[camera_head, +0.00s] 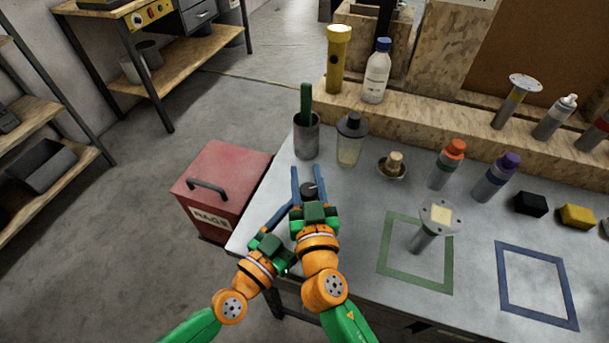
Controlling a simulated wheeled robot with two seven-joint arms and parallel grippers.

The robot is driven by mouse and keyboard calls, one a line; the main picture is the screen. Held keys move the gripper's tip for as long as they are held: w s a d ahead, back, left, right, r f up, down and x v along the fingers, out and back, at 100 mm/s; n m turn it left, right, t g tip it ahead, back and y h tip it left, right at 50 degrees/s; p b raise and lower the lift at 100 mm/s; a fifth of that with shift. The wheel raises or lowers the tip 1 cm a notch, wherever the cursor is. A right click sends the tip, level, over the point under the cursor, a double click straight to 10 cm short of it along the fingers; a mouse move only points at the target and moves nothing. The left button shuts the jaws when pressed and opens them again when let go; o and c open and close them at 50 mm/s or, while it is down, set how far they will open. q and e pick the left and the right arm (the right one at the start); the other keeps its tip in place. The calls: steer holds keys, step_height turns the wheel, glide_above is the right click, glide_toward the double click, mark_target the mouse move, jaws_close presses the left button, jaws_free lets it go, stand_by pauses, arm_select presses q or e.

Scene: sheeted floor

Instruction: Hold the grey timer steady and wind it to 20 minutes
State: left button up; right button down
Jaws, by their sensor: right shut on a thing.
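The timer (309,189) is a small dark grey round thing on the near left part of the table, partly hidden by my grippers. My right gripper (307,174) reaches over it from the near side, one blue finger on each side, and is shut on it. My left gripper (284,213) is low beside it, pointing up and right towards the timer. One blue finger of it shows; the rest is hidden behind my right gripper, so its opening and any contact cannot be seen. The timer's scale cannot be read.
Behind the timer stand a metal cup (306,142) with a green tool, a clear dark-lidded jar (348,150) and a small dish (391,171). A red box (222,178) stands left of the table.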

steer(key=shift+c, duration=2.2)
jaws_free()
steer(key=s+d, duration=0.1)
steer(key=s, duration=1.1)
steer(key=shift+d, duration=0.35)
